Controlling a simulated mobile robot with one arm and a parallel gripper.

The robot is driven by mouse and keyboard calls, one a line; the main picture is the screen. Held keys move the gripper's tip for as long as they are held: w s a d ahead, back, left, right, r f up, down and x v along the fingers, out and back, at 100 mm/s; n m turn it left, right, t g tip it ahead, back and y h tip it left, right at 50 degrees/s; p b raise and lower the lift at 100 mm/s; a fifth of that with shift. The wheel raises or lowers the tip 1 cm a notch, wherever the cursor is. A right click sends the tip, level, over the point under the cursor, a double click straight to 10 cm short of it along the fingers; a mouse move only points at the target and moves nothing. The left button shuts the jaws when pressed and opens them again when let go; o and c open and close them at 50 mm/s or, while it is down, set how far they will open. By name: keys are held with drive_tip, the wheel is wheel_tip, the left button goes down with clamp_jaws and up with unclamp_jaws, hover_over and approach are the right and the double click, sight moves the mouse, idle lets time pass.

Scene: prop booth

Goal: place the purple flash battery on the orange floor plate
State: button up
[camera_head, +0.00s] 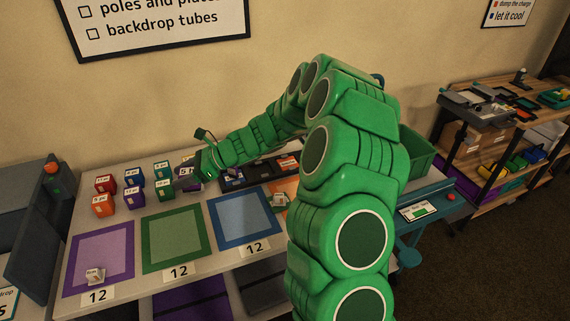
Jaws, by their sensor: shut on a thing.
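The purple flash battery (184,173) is at the back of the table, at the right end of the rows of small batteries. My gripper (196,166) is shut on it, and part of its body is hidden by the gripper. I cannot tell whether it is lifted or still touches the table. The orange floor plate (291,187) lies to the right of the blue plate. My arm hides much of it. A small pale block (279,200) stands at its visible edge.
Red (105,184), orange (103,204), blue (134,177) and green (161,168) batteries stand close by. Purple (108,246), green (176,239) and blue (243,218) plates lie in front. A dark tray (234,182) and green bin (417,158) are right.

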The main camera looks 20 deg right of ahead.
drive_tip(key=w+d+r+m+t+h, duration=0.1)
drive_tip(key=d+m+t+h, duration=0.45)
drive_tip(key=d, duration=2.75)
drive_tip(key=m+t+y, duration=0.1)
drive_tip(key=y, duration=0.1)
hover_over(284, 162)
drive_tip(key=f, duration=0.8)
drive_tip(key=shift+s+f, duration=0.2)
drive_tip(key=shift+f, duration=0.1)
drive_tip(key=shift+w+f, duration=0.35)
drive_tip(key=shift+f, duration=1.55)
drive_tip(key=shift+f, duration=0.25)
drive_tip(key=o, duration=1.3)
